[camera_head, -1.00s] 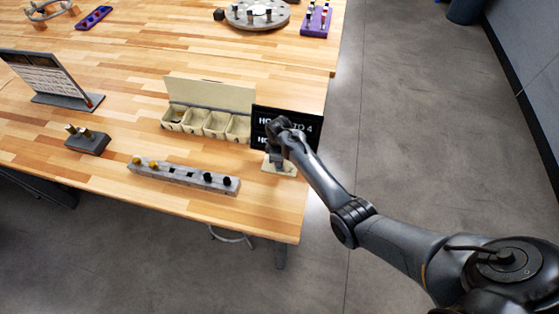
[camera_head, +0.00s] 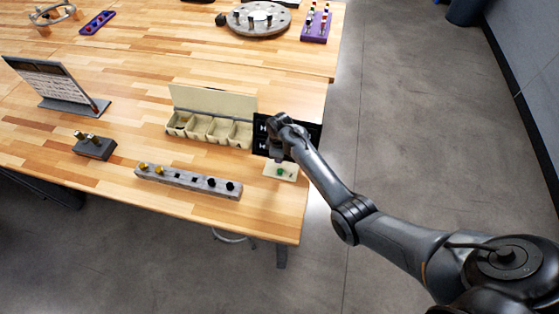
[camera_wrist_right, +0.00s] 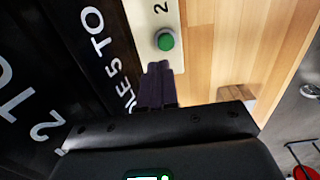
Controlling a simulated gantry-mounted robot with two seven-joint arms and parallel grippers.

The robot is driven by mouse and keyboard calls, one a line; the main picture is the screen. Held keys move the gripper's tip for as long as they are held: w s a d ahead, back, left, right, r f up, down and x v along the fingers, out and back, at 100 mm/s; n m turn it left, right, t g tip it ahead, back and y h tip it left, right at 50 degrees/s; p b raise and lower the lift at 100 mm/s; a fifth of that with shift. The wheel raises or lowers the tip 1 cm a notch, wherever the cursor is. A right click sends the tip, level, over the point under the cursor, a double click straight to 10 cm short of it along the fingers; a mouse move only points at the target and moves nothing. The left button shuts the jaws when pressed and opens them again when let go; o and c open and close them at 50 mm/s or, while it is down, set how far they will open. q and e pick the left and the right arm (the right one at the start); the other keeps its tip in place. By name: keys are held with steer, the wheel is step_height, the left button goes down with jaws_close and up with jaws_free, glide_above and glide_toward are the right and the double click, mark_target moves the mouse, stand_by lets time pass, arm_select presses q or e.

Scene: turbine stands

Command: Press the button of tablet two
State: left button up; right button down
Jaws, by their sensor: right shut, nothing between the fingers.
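Tablet two is a black panel (camera_head: 313,134) with white text, with a cream base plate (camera_head: 290,177) in front of it near the table's right edge. The plate bears a green button (camera_head: 281,171). In the right wrist view the button (camera_wrist_right: 166,41) sits in a grey ring beside a printed "2", and the panel (camera_wrist_right: 85,55) shows partial words. My right gripper (camera_head: 277,157) is shut and empty, just behind and above the button in the head view. Its fingertips (camera_wrist_right: 159,72) show just below the button in the wrist view; contact is not visible. My left gripper is not in view.
A cream compartment bin (camera_head: 212,128) stands left of the tablet. A grey strip with pegs (camera_head: 187,180) lies in front. A small grey block (camera_head: 95,147) and a tilted board (camera_head: 50,82) stand farther left. The wooden table (camera_head: 130,100) ends just right of the tablet.

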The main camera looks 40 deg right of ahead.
step_height(320, 180, up, 8)
stand_by(0.4)
steer(key=shift+s+f, duration=0.1)
steer(key=shift+f, duration=0.05)
stand_by(0.4)
